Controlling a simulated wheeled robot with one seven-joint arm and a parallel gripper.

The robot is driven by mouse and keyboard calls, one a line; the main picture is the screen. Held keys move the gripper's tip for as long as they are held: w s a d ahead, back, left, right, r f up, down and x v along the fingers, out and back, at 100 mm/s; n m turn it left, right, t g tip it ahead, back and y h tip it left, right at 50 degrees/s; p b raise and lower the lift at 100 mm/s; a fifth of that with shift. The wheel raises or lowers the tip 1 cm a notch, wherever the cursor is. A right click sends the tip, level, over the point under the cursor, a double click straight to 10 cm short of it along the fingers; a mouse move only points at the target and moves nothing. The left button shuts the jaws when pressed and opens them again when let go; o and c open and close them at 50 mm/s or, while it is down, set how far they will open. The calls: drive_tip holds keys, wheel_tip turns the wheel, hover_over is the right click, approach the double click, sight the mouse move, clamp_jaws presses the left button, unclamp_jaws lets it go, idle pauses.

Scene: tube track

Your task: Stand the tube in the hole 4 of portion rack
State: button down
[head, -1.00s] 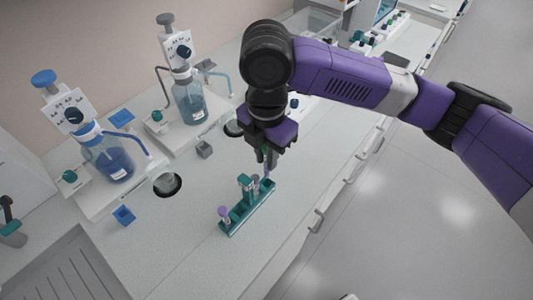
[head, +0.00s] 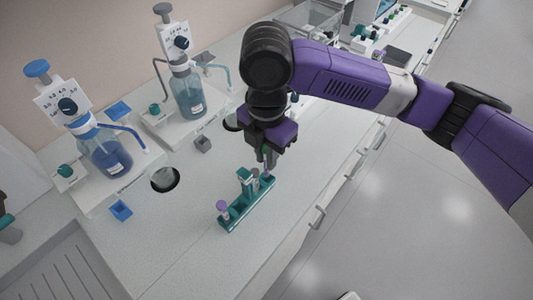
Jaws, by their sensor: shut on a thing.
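The teal portion rack (head: 236,218) lies on the pale bench, running from lower left to upper right. A purple-capped tube (head: 222,206) stands at its near left end, and a teal upright part (head: 244,178) rises near its middle. My gripper (head: 268,160) points down over the rack's far right end. It is shut on a tube, mostly hidden between the dark fingers; a bit of green shows there. A purple part (head: 268,175) shows just below the fingertips. I cannot tell whether the held tube's lower end is in a hole, or which hole.
Two bottle dispensers with blue liquid, one nearer (head: 108,155) and one farther (head: 187,92), stand to the left.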

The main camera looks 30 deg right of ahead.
sight(266, 175)
drive_tip(key=shift+f, duration=0.55)
idle(0.6)
drive_tip(key=shift+f+b, duration=0.35)
drive_tip(key=shift+b, duration=0.05)
drive_tip(key=shift+f+b, duration=0.4)
drive_tip(key=shift+f, duration=0.25)
idle(0.4)
drive_tip(key=c, duration=1.3)
unclamp_jaws()
drive_tip(key=shift+r, duration=3.9)
